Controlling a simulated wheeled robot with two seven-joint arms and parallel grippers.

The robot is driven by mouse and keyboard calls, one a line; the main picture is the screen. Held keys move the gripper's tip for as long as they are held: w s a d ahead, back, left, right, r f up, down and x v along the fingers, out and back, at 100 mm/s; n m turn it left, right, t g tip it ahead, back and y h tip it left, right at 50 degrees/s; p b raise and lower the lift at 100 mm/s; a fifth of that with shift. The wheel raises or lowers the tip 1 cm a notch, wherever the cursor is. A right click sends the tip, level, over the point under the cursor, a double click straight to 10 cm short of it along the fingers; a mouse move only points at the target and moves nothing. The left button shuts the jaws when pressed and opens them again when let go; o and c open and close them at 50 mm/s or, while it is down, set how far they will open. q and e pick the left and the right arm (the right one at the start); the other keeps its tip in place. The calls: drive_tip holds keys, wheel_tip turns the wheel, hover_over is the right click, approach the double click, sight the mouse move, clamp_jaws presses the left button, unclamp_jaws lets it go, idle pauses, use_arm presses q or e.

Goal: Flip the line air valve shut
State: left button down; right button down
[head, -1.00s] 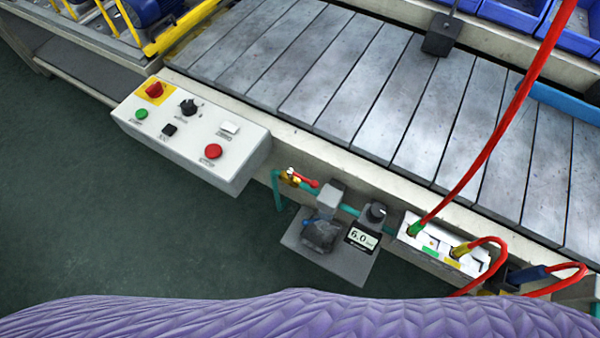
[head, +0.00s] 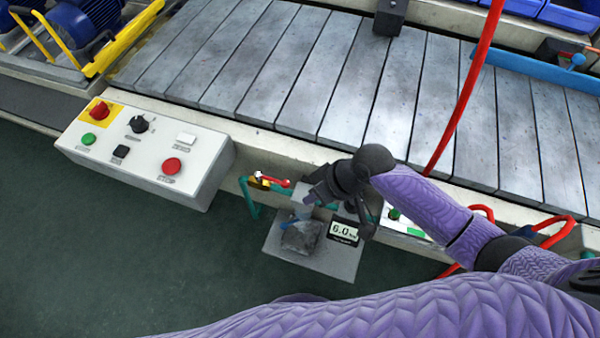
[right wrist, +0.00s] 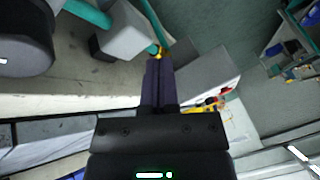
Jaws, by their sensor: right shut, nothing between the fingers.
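The line air valve (head: 262,181) has a brass body on a teal pipe, below the front edge of the conveyor. Its red lever (head: 279,182) points right, roughly along the pipe. My right gripper (head: 309,198) is just right of the lever in the head view, shut and empty. In the right wrist view its closed dark fingers (right wrist: 160,75) point at the brass valve body (right wrist: 159,53), which shows just beyond the tips. The lever is not clear there, and I cannot tell whether the fingers touch it. My left gripper is out of view.
A grey air unit with a 6.0 display (head: 343,231) sits just below my right gripper. A white control box (head: 150,150) with several buttons is at left. A red hose (head: 465,100) hangs at right. Dark floor (head: 120,260) is open at lower left.

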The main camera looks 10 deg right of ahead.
sight(299, 182)
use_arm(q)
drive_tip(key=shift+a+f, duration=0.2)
use_arm(e)
drive_tip(key=w+d+r, duration=0.4)
drive_tip(key=w+r, duration=0.1)
drive_tip(key=shift+w+y, duration=0.4)
